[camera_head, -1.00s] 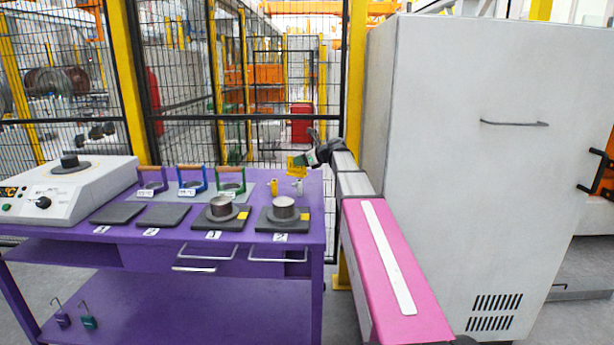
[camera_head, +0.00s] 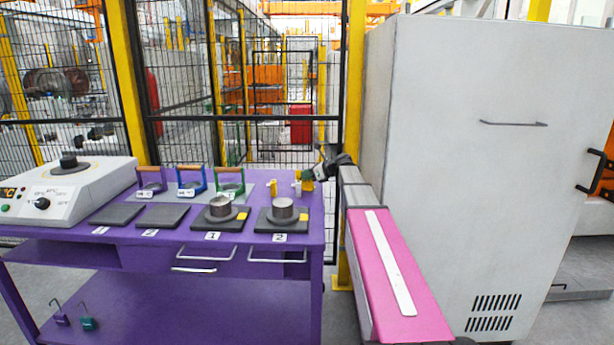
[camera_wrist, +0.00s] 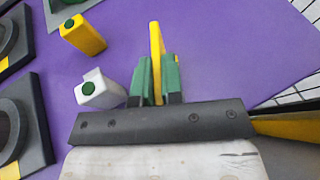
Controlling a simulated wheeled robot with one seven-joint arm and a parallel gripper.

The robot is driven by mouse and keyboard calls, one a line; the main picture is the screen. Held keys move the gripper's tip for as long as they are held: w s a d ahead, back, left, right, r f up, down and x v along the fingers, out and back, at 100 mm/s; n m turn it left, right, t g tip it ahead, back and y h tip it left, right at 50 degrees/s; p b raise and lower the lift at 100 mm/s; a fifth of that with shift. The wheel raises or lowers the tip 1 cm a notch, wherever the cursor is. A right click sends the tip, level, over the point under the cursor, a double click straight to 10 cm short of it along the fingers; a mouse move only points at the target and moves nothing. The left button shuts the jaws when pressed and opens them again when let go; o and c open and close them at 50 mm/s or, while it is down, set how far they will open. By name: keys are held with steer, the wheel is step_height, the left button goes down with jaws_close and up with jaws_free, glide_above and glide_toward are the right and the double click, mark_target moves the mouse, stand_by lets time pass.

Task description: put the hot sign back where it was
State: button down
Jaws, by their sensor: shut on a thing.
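The hot sign is a thin yellow plate (camera_wrist: 156,45), seen nearly edge-on in the wrist view. My gripper (camera_wrist: 157,75) has its green fingers shut on it from both sides. In the head view the yellow sign (camera_head: 307,175) is small, at the back right corner of the purple table, with my gripper (camera_head: 314,170) at its upper right. Its lettering is not readable. I cannot tell whether its lower edge touches the table.
A white block with a green top (camera_wrist: 98,90) stands close left of my fingers, and a yellow one (camera_wrist: 82,35) is farther left. Ring-topped dark pads (camera_head: 283,222) lie in front on the purple table (camera_head: 120,232). A grey cabinet (camera_head: 470,170) stands right; mesh fencing is behind.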

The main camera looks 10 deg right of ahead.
steer(key=c, duration=1.2)
jaws_free()
steer(key=shift+f, duration=0.1)
steer(key=shift+c, duration=0.2)
steer(key=v, duration=0.7)
steer(key=shift+s+d+r, duration=0.1)
steer(key=shift+d+r, duration=0.1)
